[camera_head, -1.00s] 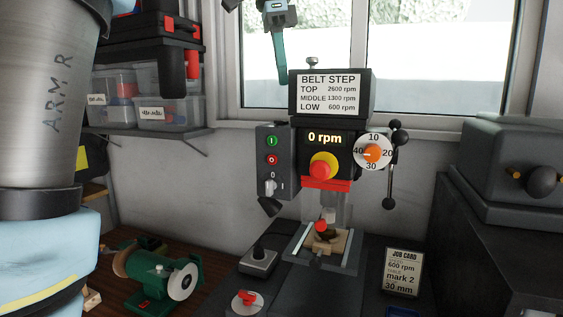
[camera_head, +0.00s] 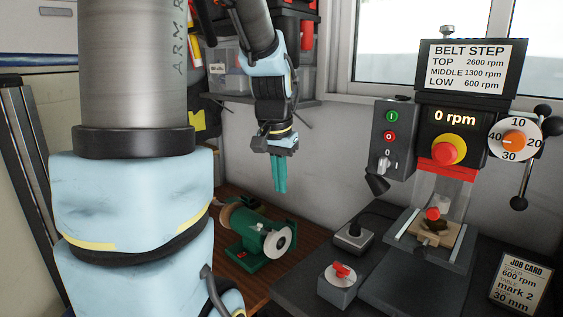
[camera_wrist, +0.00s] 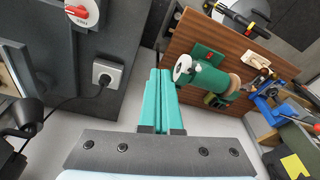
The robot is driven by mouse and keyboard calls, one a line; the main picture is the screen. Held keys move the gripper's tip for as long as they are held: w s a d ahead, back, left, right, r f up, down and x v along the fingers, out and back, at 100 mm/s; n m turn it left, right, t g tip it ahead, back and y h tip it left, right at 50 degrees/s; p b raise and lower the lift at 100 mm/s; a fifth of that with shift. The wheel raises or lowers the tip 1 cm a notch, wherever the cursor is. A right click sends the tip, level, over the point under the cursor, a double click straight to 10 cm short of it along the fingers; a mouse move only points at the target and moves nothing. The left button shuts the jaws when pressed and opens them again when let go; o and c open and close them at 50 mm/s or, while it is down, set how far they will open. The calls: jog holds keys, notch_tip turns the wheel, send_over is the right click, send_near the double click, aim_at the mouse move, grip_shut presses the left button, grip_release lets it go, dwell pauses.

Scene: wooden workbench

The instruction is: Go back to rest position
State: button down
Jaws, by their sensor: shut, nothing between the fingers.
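My gripper (camera_head: 280,188) hangs fingers down in the head view, in front of the grey wall and above the green bench grinder. Its two teal fingers lie together with nothing between them. The gripper touches nothing that I can see. My large upper arm fills the left part of the head view.
A green bench grinder (camera_head: 258,238) stands on the wooden bench. A drill press (camera_head: 450,130) reading 0 rpm stands at the right, with a job card (camera_head: 520,283) beside it. A shelf (camera_head: 300,102) with boxes runs behind my gripper. A red-knobbed switch (camera_head: 340,280) sits in front.

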jog(key=s+a+f+n+b, duration=0.2)
jog(key=s+a+f, duration=0.1)
jog(key=f, duration=0.3)
jog(key=s+a+f+n+b, duration=0.2)
jog(key=s+a+f+b, duration=0.1)
jog(key=s+f, duration=0.2)
notch_tip(320, 180, down, 2)
jog(key=shift+s+a+f+y+b, duration=0.2)
jog(key=shift+a+y+b, duration=0.05)
jog(key=shift+y+b, duration=0.05)
